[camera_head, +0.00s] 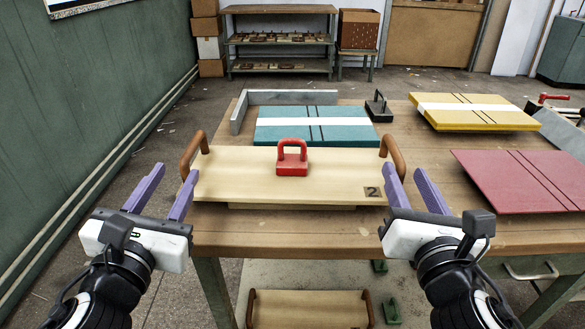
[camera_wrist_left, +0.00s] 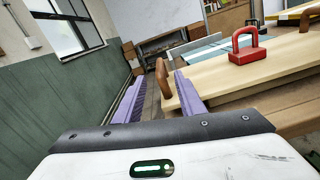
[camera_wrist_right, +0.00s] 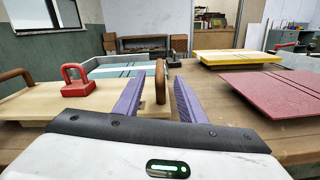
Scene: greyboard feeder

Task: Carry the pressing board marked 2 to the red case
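The pressing board marked 2 (camera_head: 235,185) is a pale wooden board near the front of the table, with a brown arched handle at each end. A red weight with a handle (camera_head: 292,160) stands on it. The red case (camera_head: 525,180) lies flat at the table's right, also seen in the right wrist view (camera_wrist_right: 285,92). My left gripper (camera_head: 176,169) is open at the left handle (camera_wrist_left: 162,79), which appears between its fingers in the left wrist view. My right gripper (camera_head: 404,168) is open at the right handle (camera_wrist_right: 160,83), likewise between its fingers. Neither visibly grips.
A teal case (camera_head: 270,127) lies behind the board beside a grey angled rail (camera_head: 290,97). A black weight (camera_head: 378,107) stands to its right. A yellow case (camera_head: 480,122) lies at back right. Another handled board (camera_head: 310,312) is below the tabletop. Bare tabletop separates board and red case.

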